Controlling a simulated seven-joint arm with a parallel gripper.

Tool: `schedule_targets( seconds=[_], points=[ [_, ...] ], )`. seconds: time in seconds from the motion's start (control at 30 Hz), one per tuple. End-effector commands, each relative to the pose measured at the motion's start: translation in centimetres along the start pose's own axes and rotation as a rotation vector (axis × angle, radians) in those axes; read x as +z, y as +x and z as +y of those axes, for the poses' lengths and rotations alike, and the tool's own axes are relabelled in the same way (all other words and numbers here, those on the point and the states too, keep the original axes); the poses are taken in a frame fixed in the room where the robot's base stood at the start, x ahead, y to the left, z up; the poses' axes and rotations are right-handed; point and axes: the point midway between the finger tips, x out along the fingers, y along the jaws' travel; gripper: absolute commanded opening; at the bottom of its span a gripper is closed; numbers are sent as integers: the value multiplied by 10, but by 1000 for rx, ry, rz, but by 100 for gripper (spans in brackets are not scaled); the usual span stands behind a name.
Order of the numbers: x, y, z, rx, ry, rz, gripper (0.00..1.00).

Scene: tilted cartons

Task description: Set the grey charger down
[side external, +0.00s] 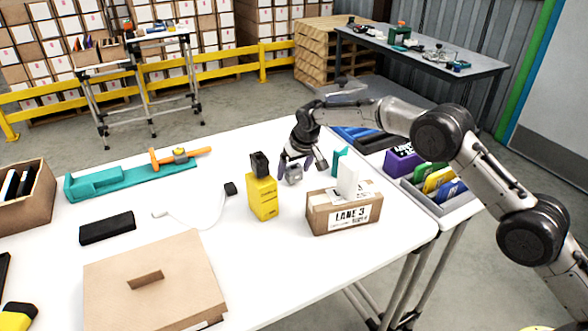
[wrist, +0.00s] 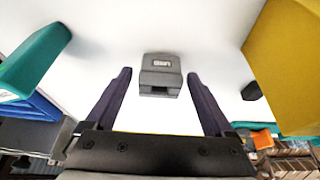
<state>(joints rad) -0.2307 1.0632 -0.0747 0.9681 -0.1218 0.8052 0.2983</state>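The grey charger (side external: 293,174) stands on the white table, right of the yellow bottle-like container with a black top. In the wrist view, the charger (wrist: 161,75) sits between the fingertips, dark markings on it and a visible gap on each side. My gripper (side external: 302,167) is open around the charger, low over the table. In the wrist view, the two dark fingers of my gripper (wrist: 159,76) are apart and do not touch it. Whether its base rests fully on the table is hard to tell.
The yellow container (side external: 262,197) stands close left. The "LANE 3" carton (side external: 343,213), with a white item and a teal piece by it, is close right. A grey bin (side external: 462,208) holds colored packs.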

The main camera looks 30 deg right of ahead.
Motion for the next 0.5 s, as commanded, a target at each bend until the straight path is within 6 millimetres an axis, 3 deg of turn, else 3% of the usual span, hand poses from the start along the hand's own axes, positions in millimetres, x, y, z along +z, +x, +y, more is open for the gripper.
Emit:
schedule_targets(
  seconds=[0.27, 0.5],
  points=[
    [-2, -4, 0, -1, 0, 2, 87],
    [-2, -41, 0, -1, 0, 4, 87]
  ],
)
